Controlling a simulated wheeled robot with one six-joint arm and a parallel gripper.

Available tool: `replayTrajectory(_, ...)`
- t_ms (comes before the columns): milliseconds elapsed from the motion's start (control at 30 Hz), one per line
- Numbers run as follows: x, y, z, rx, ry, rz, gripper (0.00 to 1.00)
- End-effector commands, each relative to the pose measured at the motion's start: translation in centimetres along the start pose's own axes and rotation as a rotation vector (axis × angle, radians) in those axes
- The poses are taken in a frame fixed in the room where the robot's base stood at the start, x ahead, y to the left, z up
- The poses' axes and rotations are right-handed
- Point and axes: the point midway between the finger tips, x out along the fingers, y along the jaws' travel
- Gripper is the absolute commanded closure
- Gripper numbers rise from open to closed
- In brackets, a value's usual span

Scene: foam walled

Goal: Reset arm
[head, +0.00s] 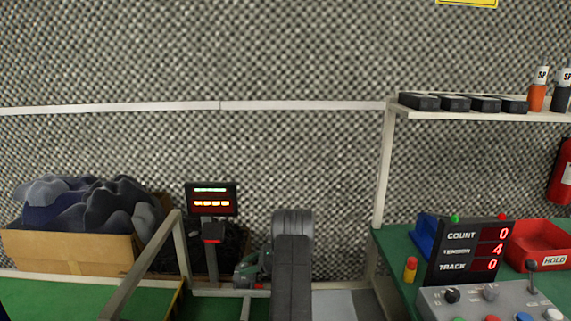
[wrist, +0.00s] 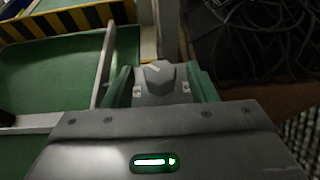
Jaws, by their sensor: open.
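My gripper (wrist: 160,85) shows in the wrist view, with its two green-sided fingers apart and nothing visible between them. A green status light glows on its housing. In the head view, my dark grey arm stands up at the bottom centre, in front of the foam wall.
In the head view, a cardboard box (head: 70,255) of dark cloth stands left, beside a lit display (head: 211,198). At right, a green bench holds a counter display (head: 470,250), a control panel (head: 492,303) and a red bin (head: 540,238). A shelf (head: 480,115) hangs above. The wrist view shows dark cables (wrist: 255,35).

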Motion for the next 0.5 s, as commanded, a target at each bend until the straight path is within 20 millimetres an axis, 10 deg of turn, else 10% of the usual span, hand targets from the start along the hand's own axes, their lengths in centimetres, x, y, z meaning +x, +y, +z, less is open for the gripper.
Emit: replayTrajectory(500, -0.07, 0.73, 0.5, 0.146, 0.001, -0.339, 0.48)
